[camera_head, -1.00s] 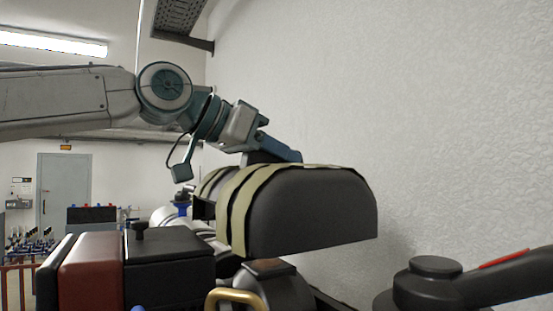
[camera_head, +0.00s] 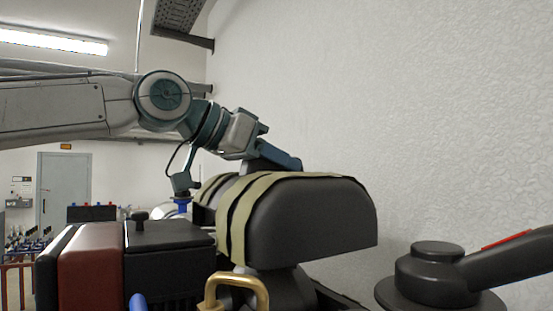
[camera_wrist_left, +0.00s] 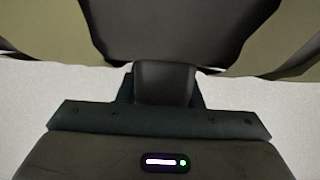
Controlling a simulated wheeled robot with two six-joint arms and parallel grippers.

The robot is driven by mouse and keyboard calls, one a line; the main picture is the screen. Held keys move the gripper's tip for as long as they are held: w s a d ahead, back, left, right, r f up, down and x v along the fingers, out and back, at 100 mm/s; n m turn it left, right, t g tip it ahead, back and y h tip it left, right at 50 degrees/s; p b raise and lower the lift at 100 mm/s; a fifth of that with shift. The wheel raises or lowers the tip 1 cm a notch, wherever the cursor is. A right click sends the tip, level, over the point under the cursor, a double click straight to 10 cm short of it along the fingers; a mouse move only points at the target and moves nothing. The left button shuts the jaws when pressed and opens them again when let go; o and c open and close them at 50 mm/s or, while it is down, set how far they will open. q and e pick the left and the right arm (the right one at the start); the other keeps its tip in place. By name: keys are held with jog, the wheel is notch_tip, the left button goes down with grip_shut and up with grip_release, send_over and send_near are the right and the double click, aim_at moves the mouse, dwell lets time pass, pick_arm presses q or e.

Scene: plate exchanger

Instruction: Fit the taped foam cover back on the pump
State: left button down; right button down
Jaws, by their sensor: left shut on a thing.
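The foam cover (camera_head: 312,222) is a dark grey, round-topped block with tan tape bands, right of centre in the head view. My left gripper (camera_head: 262,166) reaches it from above and behind and is shut on it; the fingertips are largely hidden behind its top. The cover (camera_wrist_left: 170,28) also fills the top of the left wrist view, with tape on both sides. The pump (camera_head: 285,287) shows as a dark body directly beneath the cover. Its upper part is hidden, and I cannot tell whether the cover is fully seated. My right gripper is out of view.
A black and dark red box (camera_head: 92,265) stands left of the pump, near a brass handle (camera_head: 237,287). A round black fitting with a red-marked lever (camera_head: 437,265) is at the lower right. The white wall (camera_head: 400,110) runs close behind the cover.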

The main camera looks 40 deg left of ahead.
pick_arm(q)
jog(key=shift+f, duration=0.1)
jog(key=shift+f+b, duration=0.55)
jog(key=shift+f, duration=0.45)
jog(key=shift+r, duration=0.1)
jog(key=shift+f+p, duration=0.2)
jog(key=shift+p, duration=0.1)
jog(key=shift+f+p, duration=0.55)
jog(key=shift+f, duration=0.15)
jog(key=shift+a+f+p, duration=0.15)
jog(key=shift+f+p, duration=0.2)
jog(key=shift+f, duration=0.5)
jog(key=shift+f, duration=0.1)
